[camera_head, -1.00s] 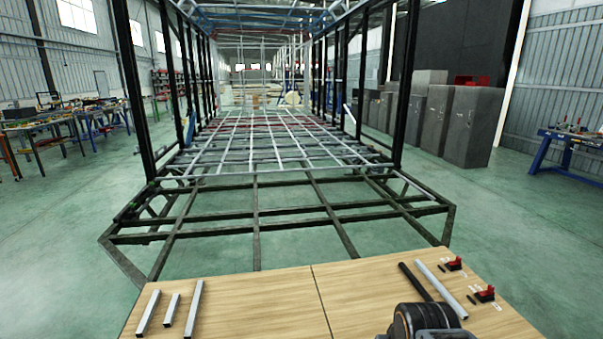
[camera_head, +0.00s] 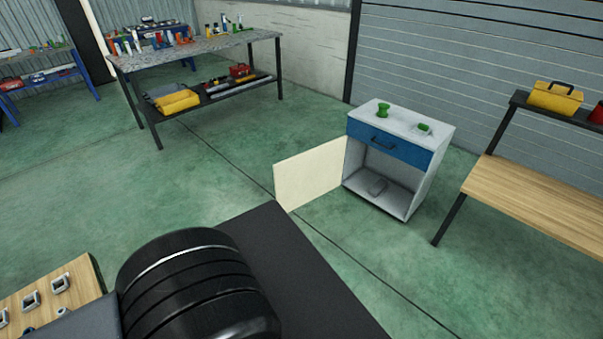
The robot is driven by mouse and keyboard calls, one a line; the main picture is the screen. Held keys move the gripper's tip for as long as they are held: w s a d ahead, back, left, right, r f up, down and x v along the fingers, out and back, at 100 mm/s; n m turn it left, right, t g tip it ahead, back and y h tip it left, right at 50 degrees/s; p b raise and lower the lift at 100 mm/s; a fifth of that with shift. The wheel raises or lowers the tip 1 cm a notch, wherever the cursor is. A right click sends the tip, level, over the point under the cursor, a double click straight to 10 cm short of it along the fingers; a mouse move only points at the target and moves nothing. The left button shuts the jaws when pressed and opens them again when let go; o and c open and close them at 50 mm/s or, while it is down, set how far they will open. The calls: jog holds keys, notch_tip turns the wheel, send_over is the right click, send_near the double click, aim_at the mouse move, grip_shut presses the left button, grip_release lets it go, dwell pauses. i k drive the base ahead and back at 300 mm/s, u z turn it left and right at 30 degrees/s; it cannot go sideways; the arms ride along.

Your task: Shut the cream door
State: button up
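The cream door (camera_head: 310,174) stands wide open. It is hinged on the left side of a small white cabinet (camera_head: 427,178) and swings out to the left and toward me. The cabinet has a blue drawer front (camera_head: 388,142) with a dark handle, and it is shut. My gripper is not visible; a dark rounded part at the lower left seems to be my arm, well apart from the door.
Two green items (camera_head: 383,110) sit on the cabinet top. A wooden bench (camera_head: 540,205) with a yellow toolbox (camera_head: 555,97) stands to the right. A workbench (camera_head: 200,47) with tools is at the back left. Green floor lies clear in front of the door.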

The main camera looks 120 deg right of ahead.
aim_at(300, 179)
jog(key=u, duration=0.05)
jog(key=k, duration=0.1)
jog(key=z, duration=2.8)
jog(key=i, duration=3.5)
jog(key=z, duration=2.2)
jog(key=i, duration=0.15)
jog(key=u, duration=0.05)
